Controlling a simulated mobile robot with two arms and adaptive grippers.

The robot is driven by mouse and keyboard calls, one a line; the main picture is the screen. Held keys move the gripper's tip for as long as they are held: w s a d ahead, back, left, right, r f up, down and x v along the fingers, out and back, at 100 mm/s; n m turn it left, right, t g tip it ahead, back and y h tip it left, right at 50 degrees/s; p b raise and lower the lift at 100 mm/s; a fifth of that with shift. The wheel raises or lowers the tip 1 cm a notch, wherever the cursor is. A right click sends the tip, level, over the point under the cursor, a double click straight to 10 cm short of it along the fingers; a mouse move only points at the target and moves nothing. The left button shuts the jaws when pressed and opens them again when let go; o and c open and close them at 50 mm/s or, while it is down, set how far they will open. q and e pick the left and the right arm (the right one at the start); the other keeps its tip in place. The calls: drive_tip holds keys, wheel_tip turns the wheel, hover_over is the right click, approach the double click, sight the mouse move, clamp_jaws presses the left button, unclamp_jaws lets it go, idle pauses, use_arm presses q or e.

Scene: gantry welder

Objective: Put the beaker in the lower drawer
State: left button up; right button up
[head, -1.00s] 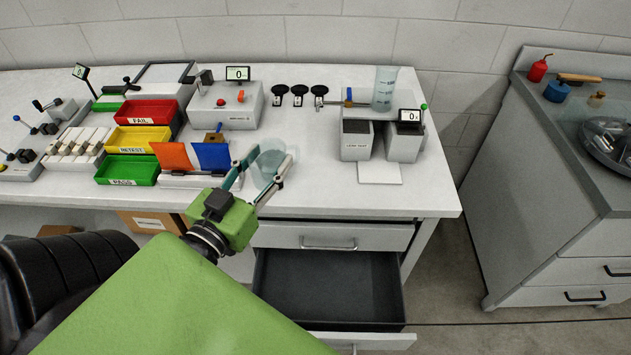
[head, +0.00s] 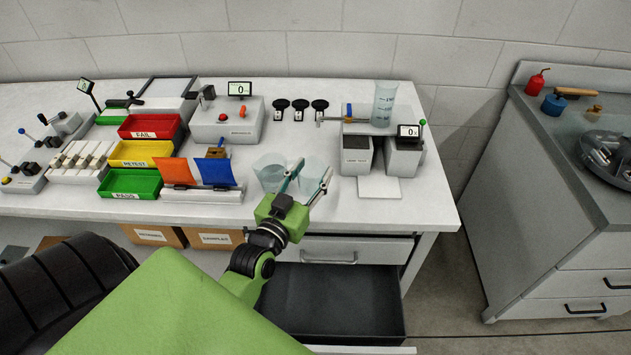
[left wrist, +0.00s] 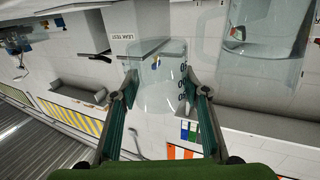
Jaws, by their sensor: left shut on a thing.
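A clear beaker (head: 312,176) is between the fingers of my left gripper (head: 313,170), over the front of the bench. In the left wrist view this beaker (left wrist: 158,92) fills the space between both fingers, and dark marks show on its side. The gripper is shut on it. The lower drawer (head: 335,302) is pulled open below and in front of the bench, and its dark inside looks empty. My left arm covers part of its left side. My right gripper is not in view.
A second clear beaker (head: 270,172) stands on the bench just left of the held one. The upper drawer (head: 350,248) is closed above the open one. A tall graduated vessel (head: 384,104) stands at the back right.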

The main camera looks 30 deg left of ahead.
sight(315, 184)
use_arm(q)
drive_tip(key=f, duration=0.1)
drive_tip(key=w+f, duration=0.1)
drive_tip(key=f, duration=0.1)
drive_tip(key=shift+w+d+f, duration=0.1)
drive_tip(key=shift+w+f, duration=0.15)
drive_tip(key=shift+w, duration=0.05)
drive_tip(key=shift+s+f, duration=0.1)
drive_tip(key=shift+f, duration=0.35)
drive_tip(key=shift+f, duration=0.25)
drive_tip(key=o, duration=1)
drive_tip(key=shift+r, duration=0.1)
